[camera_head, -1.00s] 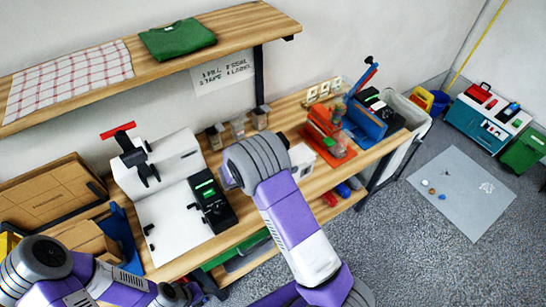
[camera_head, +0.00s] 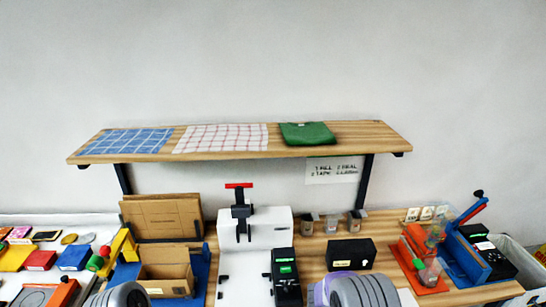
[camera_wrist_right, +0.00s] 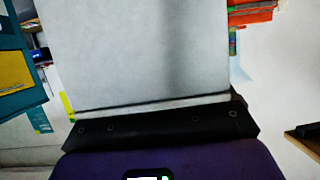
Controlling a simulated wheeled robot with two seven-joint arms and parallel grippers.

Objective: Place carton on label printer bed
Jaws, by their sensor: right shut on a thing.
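A white machine (camera_head: 262,228) with a red-topped black lever stands at mid-bench. Its flat white bed (camera_head: 240,291) reaches toward me, beside a black unit (camera_head: 286,272) with a green screen. An open brown carton (camera_head: 166,271) sits in a blue holder at the left. My left gripper is out of view.
Flat brown cartons (camera_head: 162,218) stand behind the open one. A shelf (camera_head: 360,135) with folded cloths hangs above. Small tins (camera_head: 332,224) stand at the back. An orange-red device (camera_head: 424,265) and blue device (camera_head: 466,258) are at the right. Coloured items crowd the far left.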

